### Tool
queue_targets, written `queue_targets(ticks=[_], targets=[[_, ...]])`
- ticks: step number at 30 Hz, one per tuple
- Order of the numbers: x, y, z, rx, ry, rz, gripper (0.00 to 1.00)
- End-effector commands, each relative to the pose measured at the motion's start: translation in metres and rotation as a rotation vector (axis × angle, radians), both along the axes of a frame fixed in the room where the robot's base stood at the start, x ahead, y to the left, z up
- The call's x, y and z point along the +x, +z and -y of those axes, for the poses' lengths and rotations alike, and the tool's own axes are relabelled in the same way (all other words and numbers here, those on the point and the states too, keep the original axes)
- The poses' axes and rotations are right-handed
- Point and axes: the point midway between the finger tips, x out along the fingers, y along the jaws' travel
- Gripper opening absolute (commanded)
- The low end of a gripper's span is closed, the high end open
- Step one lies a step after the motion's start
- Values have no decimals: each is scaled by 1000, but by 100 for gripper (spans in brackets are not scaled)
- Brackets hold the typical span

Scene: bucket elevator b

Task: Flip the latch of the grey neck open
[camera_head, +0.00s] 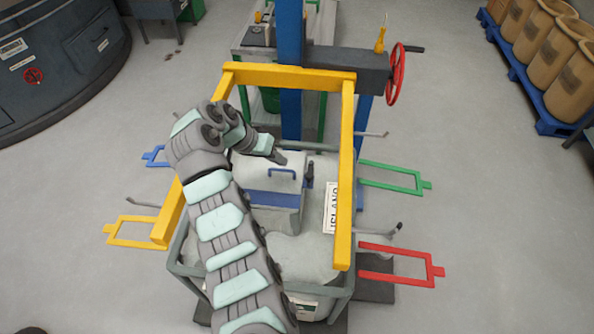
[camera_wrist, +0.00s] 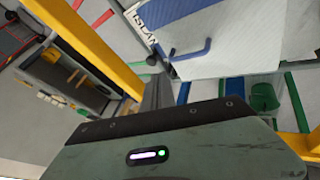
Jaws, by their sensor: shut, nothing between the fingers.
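My gripper (camera_head: 281,158) is at the back of a pale grey box (camera_head: 265,172) with a blue band and a blue handle (camera_head: 282,171). Its fingers are shut and empty; they also show in the wrist view (camera_wrist: 156,92). A small dark upright latch-like piece (camera_head: 309,173) stands at the box's right edge, to the right of my fingertips. In the wrist view a dark knob (camera_wrist: 152,61) is just beyond the fingertips, beside the box corner. Contact cannot be told. Which part is the grey neck is not clear.
A yellow frame (camera_head: 343,180) surrounds the box. Blue, yellow, green (camera_head: 395,177) and red (camera_head: 402,265) loops stick out at the sides. A red handwheel (camera_head: 395,74) is at the back right. Barrels (camera_head: 555,60) stand on a blue pallet.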

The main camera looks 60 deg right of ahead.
Motion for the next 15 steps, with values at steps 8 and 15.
queue_targets(ticks=[8, 15], targets=[[-4, -8, 4, 0, 1, 0, 0], [-18, -37, 20, 0, 0, -1, 0]])
